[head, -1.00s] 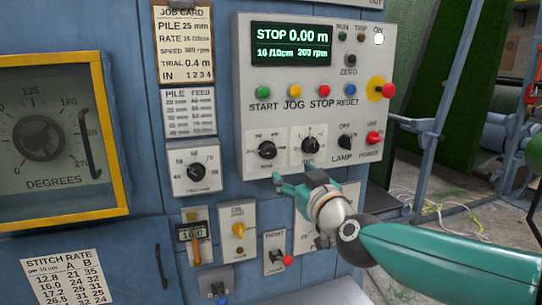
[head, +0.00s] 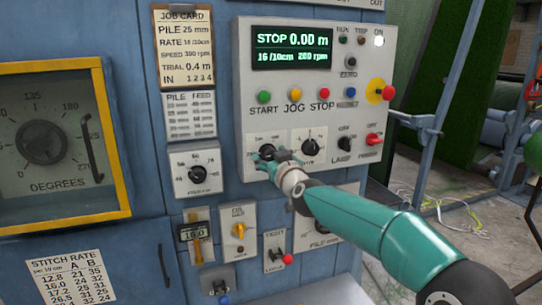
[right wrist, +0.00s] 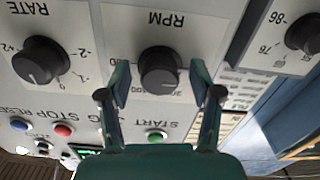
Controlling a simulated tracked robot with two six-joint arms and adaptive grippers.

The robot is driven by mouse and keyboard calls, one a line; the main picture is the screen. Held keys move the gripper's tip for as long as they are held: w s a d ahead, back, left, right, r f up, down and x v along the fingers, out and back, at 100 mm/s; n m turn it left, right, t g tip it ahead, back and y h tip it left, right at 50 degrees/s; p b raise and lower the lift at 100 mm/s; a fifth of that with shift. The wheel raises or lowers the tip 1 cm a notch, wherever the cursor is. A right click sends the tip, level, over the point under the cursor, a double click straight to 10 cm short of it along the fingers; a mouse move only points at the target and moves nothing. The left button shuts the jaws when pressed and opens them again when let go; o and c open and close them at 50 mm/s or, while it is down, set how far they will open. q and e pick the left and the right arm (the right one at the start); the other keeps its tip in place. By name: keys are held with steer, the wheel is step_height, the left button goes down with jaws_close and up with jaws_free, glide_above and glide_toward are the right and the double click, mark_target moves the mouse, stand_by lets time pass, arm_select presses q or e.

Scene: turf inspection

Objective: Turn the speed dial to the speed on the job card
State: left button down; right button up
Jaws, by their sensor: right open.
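The speed dial is the black RPM knob (right wrist: 158,72) on the grey control panel (head: 335,75); the right wrist view shows it upside down. My right gripper (right wrist: 159,82) is open, one finger on each side of the knob, with a gap to each. In the head view my right gripper (head: 275,158) partly hides the knob. The job card (head: 184,45) hangs left of the panel; its speed line is in rpm, but the figure is too small to read surely. The green display (head: 291,47) reads STOP, 0.00 m, 16/10cm, 200 rpm. My left gripper is out of view.
The RATE knob (right wrist: 40,61) sits beside the speed dial, and a separate dial (right wrist: 305,33) is on the other side. The green START button (right wrist: 156,137) is close to my right gripper. A red stop knob (head: 389,93) sticks out at the panel's right.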

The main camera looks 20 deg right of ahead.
steer(key=c, duration=1.1)
steer(key=shift+c, duration=0.2)
steer(key=m+b, duration=0.1)
steer(key=m, duration=0.5)
steer(key=m+b, duration=0.1)
steer(key=m, duration=0.4)
steer(key=shift+m, duration=0.4)
steer(key=shift+f, duration=0.1)
